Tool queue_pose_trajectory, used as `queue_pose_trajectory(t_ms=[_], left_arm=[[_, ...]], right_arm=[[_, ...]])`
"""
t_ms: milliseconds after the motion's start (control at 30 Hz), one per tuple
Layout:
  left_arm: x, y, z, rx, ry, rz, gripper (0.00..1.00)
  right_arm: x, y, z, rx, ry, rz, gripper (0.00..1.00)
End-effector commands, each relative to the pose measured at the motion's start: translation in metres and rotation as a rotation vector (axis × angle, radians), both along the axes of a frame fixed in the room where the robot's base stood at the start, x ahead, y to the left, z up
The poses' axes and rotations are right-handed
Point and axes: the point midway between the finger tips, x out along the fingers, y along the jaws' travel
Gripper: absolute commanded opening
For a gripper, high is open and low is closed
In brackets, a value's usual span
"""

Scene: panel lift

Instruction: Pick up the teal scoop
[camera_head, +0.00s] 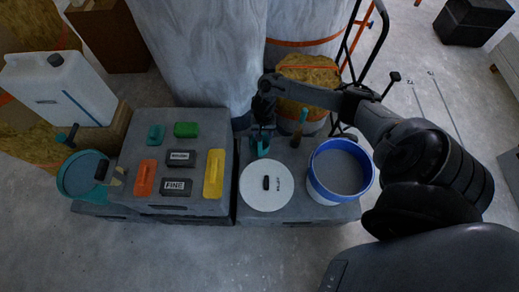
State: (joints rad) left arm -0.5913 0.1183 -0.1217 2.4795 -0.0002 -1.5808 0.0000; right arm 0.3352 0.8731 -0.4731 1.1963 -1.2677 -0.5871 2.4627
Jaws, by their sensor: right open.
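The teal scoop (263,149) stands at the back of the right-hand grey block, behind a white round lid. My right gripper (262,128) comes in from the right and is directly above the scoop, its fingers pointing down by the scoop's upper part. The gripper is open. The fingers hide part of the scoop, and I cannot tell whether they touch it. My left gripper is not in view.
The white lid (267,197) with a dark handle lies in front. A blue bucket (315,181) of grey material and a brush (299,128) stand to the right. The left block (128,151) carries several coloured floats and sanding blocks. A teal bucket (67,187) is farther left.

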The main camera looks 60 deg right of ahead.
Motion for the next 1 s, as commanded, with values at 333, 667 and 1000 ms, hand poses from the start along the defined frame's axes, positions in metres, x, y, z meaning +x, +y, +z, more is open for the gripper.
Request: queue_pose_trajectory(t_ms=[333,667,1000], left_arm=[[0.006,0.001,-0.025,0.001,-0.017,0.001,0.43],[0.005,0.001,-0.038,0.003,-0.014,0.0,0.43],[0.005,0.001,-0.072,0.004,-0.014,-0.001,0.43]], right_arm=[[0.005,0.001,-0.042,0.002,-0.007,0.001,0.53],[0.005,0.001,-0.061,0.002,-0.008,0.002,0.53],[0.008,-0.001,-0.099,0.001,-0.008,0.001,0.53]])
